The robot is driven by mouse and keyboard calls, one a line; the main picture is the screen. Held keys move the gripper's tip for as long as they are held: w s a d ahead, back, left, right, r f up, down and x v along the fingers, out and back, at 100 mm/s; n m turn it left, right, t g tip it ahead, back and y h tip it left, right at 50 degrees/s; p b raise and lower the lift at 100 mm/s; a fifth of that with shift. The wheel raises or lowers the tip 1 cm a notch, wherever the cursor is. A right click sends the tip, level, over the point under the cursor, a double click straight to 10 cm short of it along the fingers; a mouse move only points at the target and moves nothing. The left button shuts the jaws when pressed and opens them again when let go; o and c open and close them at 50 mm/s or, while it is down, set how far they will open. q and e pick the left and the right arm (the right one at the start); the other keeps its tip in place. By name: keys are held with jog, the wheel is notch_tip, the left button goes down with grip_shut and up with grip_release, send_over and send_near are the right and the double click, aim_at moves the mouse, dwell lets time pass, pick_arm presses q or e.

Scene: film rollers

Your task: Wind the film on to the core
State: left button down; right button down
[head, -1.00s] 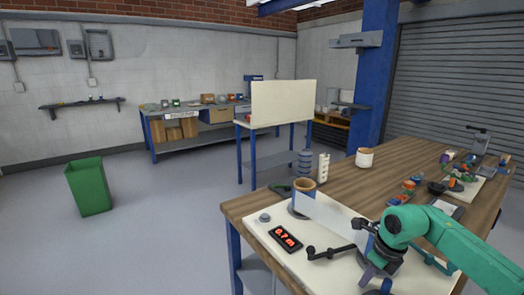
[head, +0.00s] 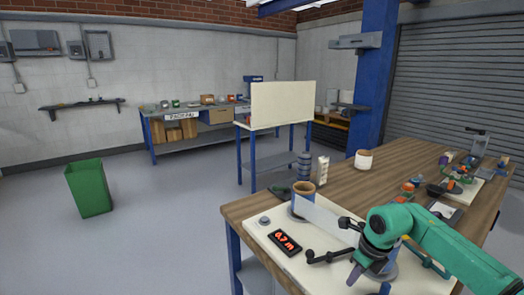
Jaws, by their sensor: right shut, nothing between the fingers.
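The brown core (head: 304,192) stands upright on the far left part of the cream winding board (head: 262,219). A pale strip of film (head: 322,216) runs from the core toward the roller at the right, which my right arm partly hides. A black display (head: 285,242) with red digits, which seem to read 0.7 m, lies on the board. A black crank arm (head: 328,256) lies beside my right gripper. My right gripper (head: 368,276) is shut and empty, pointing down at the board's front right. My left gripper is out of view.
A white cup-like roll (head: 363,159), a white stack (head: 322,170) and a grey stack (head: 304,165) stand behind the board. Several small parts and devices crowd the table's right side. The wooden table (head: 390,165) has bare room behind the board.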

jog(key=shift+w+a+f, duration=0.1)
jog(key=shift+a+f, duration=0.05)
jog(key=shift+a, duration=0.4)
jog(key=shift+w+a, duration=0.15)
jog(key=shift+a, duration=0.9)
grip_release()
notch_tip(320, 180, up, 7)
jog(key=p, duration=0.5)
